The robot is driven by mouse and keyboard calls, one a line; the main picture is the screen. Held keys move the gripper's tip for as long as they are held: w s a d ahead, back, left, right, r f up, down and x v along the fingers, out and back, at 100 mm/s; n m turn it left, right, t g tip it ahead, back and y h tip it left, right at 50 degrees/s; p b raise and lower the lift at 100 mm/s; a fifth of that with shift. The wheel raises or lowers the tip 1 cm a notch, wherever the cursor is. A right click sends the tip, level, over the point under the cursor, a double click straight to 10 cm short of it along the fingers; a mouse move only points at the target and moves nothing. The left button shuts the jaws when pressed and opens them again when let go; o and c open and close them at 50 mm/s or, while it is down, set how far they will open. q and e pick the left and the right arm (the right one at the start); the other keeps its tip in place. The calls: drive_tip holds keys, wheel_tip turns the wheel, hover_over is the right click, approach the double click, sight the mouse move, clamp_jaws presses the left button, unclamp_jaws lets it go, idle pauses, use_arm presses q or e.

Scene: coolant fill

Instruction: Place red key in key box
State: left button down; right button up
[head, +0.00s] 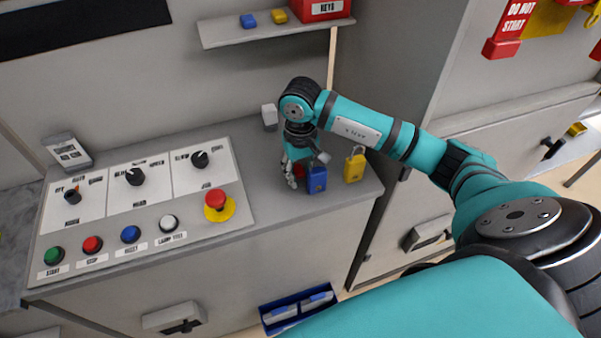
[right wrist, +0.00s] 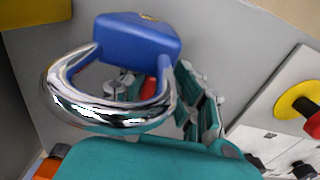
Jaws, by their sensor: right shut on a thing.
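The red key (head: 298,171) shows as a small red patch at my right gripper (head: 293,173), low over the grey console top, just left of the blue padlock. My right gripper is shut on it. In the right wrist view the red key (right wrist: 149,88) shows between the fingers, mostly hidden behind the blue padlock's shackle. The red key box (head: 309,12), labelled KEYS, is on the shelf at the top of the head view, cut off by the frame edge. My left gripper is not in view.
A blue padlock (head: 316,181) and a yellow padlock (head: 354,168) stand on the console (head: 262,205). A blue key (head: 248,21) and a yellow key (head: 279,16) lie on the shelf (head: 225,36). A red emergency button (head: 216,199) and several knobs are to the left.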

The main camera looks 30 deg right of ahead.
drive_tip(key=shift+f, duration=0.15)
drive_tip(key=o, duration=0.9)
